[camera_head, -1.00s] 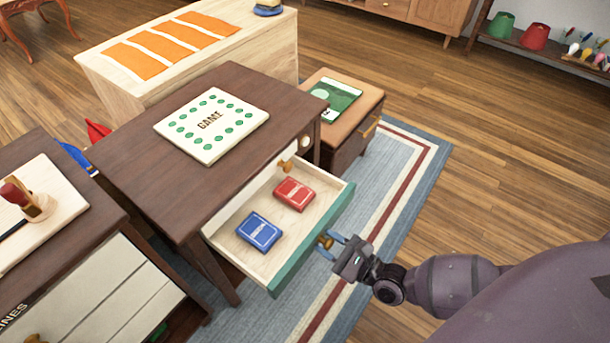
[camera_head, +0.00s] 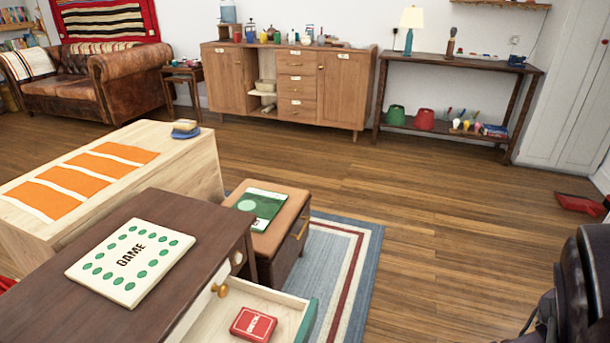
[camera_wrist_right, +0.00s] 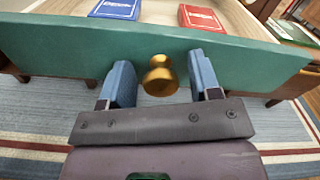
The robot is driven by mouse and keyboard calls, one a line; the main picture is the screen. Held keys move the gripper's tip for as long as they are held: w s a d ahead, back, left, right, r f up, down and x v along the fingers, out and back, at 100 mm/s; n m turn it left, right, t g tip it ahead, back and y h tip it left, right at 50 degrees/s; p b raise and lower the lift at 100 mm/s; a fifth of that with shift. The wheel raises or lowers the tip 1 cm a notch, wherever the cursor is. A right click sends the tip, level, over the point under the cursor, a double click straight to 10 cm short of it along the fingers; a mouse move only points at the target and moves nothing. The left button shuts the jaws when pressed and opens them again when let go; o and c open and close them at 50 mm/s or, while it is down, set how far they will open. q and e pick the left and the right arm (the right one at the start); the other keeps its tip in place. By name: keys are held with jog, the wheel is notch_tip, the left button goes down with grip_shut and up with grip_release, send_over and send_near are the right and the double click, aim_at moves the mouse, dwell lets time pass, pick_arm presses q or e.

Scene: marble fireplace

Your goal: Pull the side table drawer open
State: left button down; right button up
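The dark wood side table (camera_head: 60,293) is at the lower left of the head view. Its drawer (camera_head: 195,328) is pulled out, showing a pale interior with a red card deck (camera_head: 253,324). In the right wrist view, the green drawer front (camera_wrist_right: 60,45) spans the picture, with a round brass knob (camera_wrist_right: 160,76) near its middle. My right gripper (camera_wrist_right: 160,66) is open, its blue fingers on either side of the knob with gaps visible. Behind the front lie a blue deck (camera_wrist_right: 116,9) and the red deck. My left gripper is in neither current view.
A game board (camera_head: 130,262) lies on the table top. A small brown cabinet (camera_head: 291,238) with a green booklet stands just behind the drawer, on a blue rug (camera_head: 352,262). Bare wood floor (camera_head: 440,230) is open to the right.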

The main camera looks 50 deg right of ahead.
jog(key=shift+s, duration=0.1)
pick_arm(q)
jog(key=shift+s+d+f+g+p, duration=0.15)
jog(key=shift+g+p, duration=0.15)
jog(key=shift+p, duration=0.25)
pick_arm(e)
jog(key=v, duration=1)
jog(key=shift+s, duration=0.3)
pick_arm(q)
jog(key=shift+w+r, duration=0.2)
jog(key=shift+r, duration=0.05)
pick_arm(e)
jog(key=shift+d+r, duration=0.1)
